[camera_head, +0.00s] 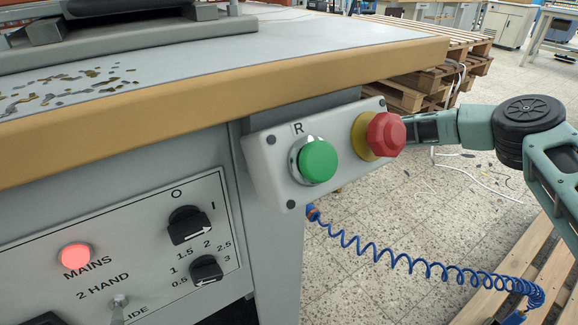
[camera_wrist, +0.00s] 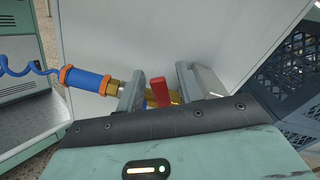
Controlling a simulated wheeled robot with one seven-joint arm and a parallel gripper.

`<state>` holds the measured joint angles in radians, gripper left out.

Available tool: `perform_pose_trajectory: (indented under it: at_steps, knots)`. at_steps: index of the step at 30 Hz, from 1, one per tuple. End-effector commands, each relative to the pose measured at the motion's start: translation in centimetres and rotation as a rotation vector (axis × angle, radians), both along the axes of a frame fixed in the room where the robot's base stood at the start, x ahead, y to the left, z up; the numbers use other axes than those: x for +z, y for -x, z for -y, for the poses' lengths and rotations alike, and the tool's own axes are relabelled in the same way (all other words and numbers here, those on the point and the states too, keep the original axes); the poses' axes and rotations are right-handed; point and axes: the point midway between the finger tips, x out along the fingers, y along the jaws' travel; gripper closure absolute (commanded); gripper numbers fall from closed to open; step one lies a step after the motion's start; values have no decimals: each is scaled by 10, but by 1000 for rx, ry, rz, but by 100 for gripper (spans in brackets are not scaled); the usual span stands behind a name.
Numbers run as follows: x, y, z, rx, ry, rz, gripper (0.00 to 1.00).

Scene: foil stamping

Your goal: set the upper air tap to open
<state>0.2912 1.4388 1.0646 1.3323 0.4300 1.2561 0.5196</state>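In the wrist view, a tap with a red lever (camera_wrist: 160,92) sits on a brass fitting (camera_wrist: 113,87) by a pale grey panel. The lever points up in the picture, across the line of the fitting. I cannot tell from these frames whether this is the upper tap. My gripper (camera_wrist: 161,72) is open, with one finger on each side of the lever and visible gaps between. The lower part of the tap is partly hidden by my gripper. In the head view the tap and my gripper are hidden behind the machine's corner.
A blue hose connector with orange rings (camera_wrist: 84,80) joins the fitting's left side. A coiled blue hose (camera_head: 420,264) hangs to the floor. The control box has a green button (camera_head: 319,161) and a red mushroom button (camera_head: 385,135). A dark crate (camera_wrist: 292,75) stands right.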

Motion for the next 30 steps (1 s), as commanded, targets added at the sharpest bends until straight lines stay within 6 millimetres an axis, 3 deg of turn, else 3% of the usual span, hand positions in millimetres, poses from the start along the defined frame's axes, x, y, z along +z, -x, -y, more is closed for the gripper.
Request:
perform_pose_trajectory:
  at_steps: [12, 16, 17, 23, 30]
  knots:
    - [0, 6, -8, -1, 1, 0, 64]
    - [0, 6, -8, 0, 0, 0, 97]
    - [0, 6, -8, 0, 0, 0, 100]
    - [0, 6, -7, 0, -10, 15, 100]
    - [-7, 13, -4, 1, -107, 158, 100]
